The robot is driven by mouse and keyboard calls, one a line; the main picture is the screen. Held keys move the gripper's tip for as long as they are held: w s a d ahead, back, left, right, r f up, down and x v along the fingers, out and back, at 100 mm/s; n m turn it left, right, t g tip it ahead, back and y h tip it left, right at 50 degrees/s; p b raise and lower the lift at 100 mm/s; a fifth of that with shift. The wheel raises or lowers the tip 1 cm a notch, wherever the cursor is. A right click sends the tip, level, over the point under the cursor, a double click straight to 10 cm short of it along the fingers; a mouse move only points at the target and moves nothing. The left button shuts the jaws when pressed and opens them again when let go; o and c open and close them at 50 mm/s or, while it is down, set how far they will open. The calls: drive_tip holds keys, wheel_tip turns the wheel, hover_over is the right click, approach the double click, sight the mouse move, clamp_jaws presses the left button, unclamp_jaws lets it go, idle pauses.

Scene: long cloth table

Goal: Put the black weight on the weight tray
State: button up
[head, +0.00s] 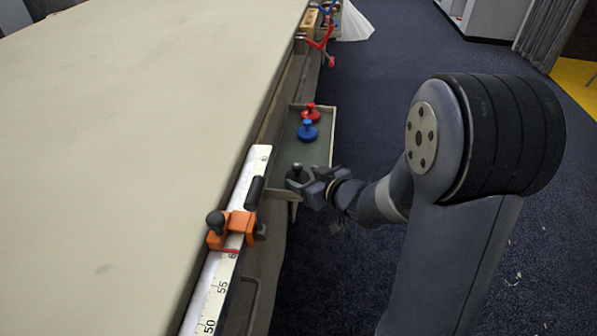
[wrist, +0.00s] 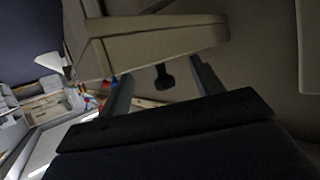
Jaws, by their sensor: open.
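The weight tray (head: 318,153) is a shallow tray with pale walls and a grey floor, at the table's right side in the head view. The black weight (head: 296,172) is at the tray's near end, with its dark knob upward. My gripper (head: 305,184) is open at this near end, right beside the weight. In the wrist view a black knobbed shape, likely the black weight (wrist: 163,77), shows between the two open fingers, apart from both. Its base is partly hidden in the head view, so I cannot tell whether it rests on the tray.
A blue weight (head: 307,131) and a red weight (head: 311,114) stand farther back in the tray. A white ruler (head: 213,284) with an orange clamp (head: 232,230) lies along the table edge. Red-handled tools (head: 322,42) are beyond. The pale tabletop (head: 110,150) is clear.

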drive_tip(key=p+v, duration=0.2)
drive_tip(key=v, duration=0.6)
